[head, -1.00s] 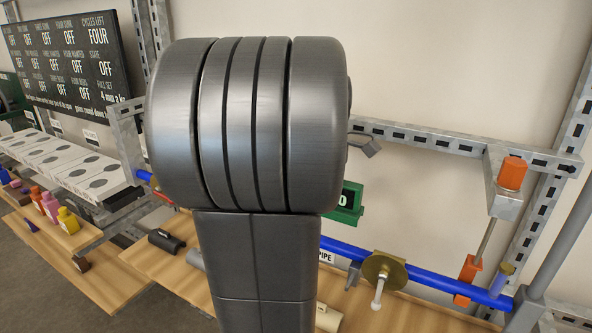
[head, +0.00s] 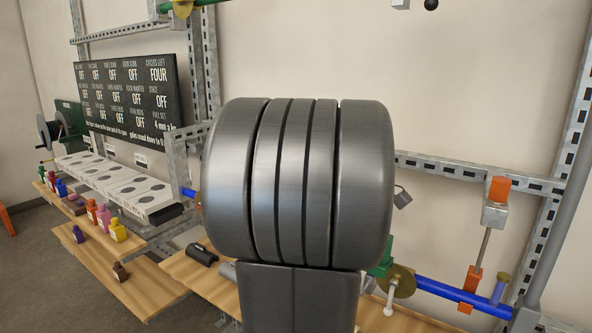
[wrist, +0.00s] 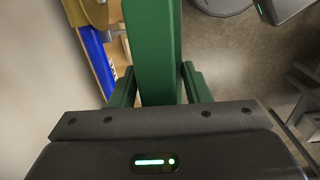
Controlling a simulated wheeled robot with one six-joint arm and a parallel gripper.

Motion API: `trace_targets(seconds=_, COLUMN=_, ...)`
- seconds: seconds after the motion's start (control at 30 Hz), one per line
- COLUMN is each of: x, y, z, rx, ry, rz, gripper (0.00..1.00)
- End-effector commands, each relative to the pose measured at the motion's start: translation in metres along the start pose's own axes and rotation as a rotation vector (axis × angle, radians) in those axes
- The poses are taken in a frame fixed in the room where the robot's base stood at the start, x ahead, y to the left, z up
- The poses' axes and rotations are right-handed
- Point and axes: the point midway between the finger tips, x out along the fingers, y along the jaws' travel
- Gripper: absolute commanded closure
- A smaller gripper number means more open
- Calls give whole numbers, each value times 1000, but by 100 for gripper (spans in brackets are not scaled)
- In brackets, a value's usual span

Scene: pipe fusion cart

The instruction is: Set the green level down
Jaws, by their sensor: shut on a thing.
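The green level (wrist: 153,45) runs up the middle of the wrist view, held by my gripper (wrist: 158,88), whose dark body spans the bottom of that view. In the head view only a small green part (head: 384,260) shows at the right edge of my arm, just above a brass disc (head: 401,281) on the blue pipe (head: 445,293). My arm hides the rest of the level and my gripper there. I cannot tell whether the level touches anything beneath it.
Wooden shelves (head: 200,277) run below, with a black fitting (head: 202,254) and several coloured bottles (head: 103,217) at left. A dark status board (head: 125,90) stands behind. An orange-topped clamp (head: 497,190) and metal rails (head: 450,165) stand at right.

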Motion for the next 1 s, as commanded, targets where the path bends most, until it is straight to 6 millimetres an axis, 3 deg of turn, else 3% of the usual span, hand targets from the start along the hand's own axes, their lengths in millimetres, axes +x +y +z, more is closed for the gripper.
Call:
trace_targets(seconds=0.33, x=82, y=-1, z=-35, rx=203, ry=-6, rz=-9, gripper=88)
trace_targets(seconds=0.7, x=226, y=2, z=-96, rx=578, ry=-9, rz=-8, gripper=88)
trace_targets(seconds=1.0, x=316, y=4, z=-136, rx=823, ry=-6, rz=-5, gripper=88)
